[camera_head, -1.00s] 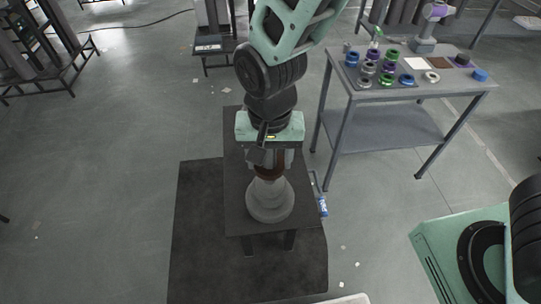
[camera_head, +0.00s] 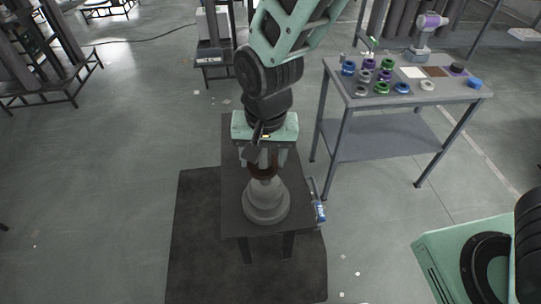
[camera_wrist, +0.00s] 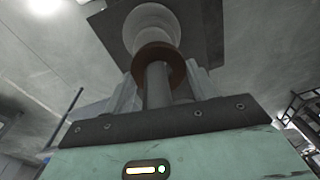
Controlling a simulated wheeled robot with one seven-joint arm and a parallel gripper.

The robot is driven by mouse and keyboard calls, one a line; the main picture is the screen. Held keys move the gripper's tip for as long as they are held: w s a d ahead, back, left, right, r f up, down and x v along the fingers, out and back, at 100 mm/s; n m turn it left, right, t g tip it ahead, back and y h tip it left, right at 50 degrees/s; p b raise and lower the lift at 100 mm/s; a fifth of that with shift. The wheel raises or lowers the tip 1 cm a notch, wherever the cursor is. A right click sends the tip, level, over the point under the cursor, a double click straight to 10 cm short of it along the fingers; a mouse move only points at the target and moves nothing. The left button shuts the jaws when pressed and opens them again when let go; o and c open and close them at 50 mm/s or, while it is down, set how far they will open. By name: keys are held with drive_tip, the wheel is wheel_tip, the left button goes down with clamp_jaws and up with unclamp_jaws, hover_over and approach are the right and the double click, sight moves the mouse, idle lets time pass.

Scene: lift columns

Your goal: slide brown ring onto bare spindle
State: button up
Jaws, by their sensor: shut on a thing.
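The brown ring (camera_head: 263,172) is held in my gripper (camera_head: 264,164), low over the stepped grey base (camera_head: 266,204). In the wrist view the brown ring (camera_wrist: 177,68) appears to go around the grey spindle rod (camera_wrist: 157,88), which rises through it toward my palm. My gripper's pale fingers (camera_wrist: 158,82) are on both sides of the ring. The pale rounded base (camera_wrist: 150,25) lies beyond the ring. I cannot tell whether the ring touches it.
The base stands on a small dark table (camera_head: 238,215) over a black mat (camera_head: 195,240). A blue-labelled can or bottle (camera_head: 319,211) is at its right side. A grey workbench (camera_head: 345,92) with several coloured rings stands at the right.

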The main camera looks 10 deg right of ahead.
sight(272, 167)
drive_tip(key=shift+g+h, duration=0.3)
drive_tip(key=shift+g, duration=0.1)
drive_tip(key=f, duration=0.1)
drive_tip(key=s+d+f, duration=0.1)
drive_tip(key=f, duration=0.1)
drive_tip(key=s+d+f, duration=0.1)
drive_tip(key=shift+f, duration=0.15)
drive_tip(key=o, duration=1.6)
drive_tip(key=shift+w+d, duration=0.1)
drive_tip(key=shift+o, duration=0.2)
drive_tip(key=shift+a+r, duration=0.2)
drive_tip(key=shift+r, duration=0.05)
drive_tip(key=shift+w+a+r, duration=0.1)
drive_tip(key=shift+w+r, duration=0.05)
drive_tip(key=shift+r, duration=0.2)
drive_tip(key=w+r, duration=0.1)
drive_tip(key=w+a+r, duration=0.1)
drive_tip(key=r, duration=0.1)
drive_tip(key=shift+w+a+r+b, duration=0.15)
drive_tip(key=shift+w+r+b, duration=0.15)
drive_tip(key=shift+b, duration=0.1)
drive_tip(key=r, duration=0.1)
drive_tip(key=s+r, duration=0.1)
drive_tip(key=r, duration=0.3)
drive_tip(key=shift+s+r, duration=0.2)
drive_tip(key=shift+s, duration=0.15)
wheel_tip(272, 167, up, 12)
drive_tip(key=shift+s+d+f+t+y+b, duration=0.25)
drive_tip(key=shift+s+d+t+y+b, duration=0.05)
drive_tip(key=shift+d+t+y+b, duration=0.15)
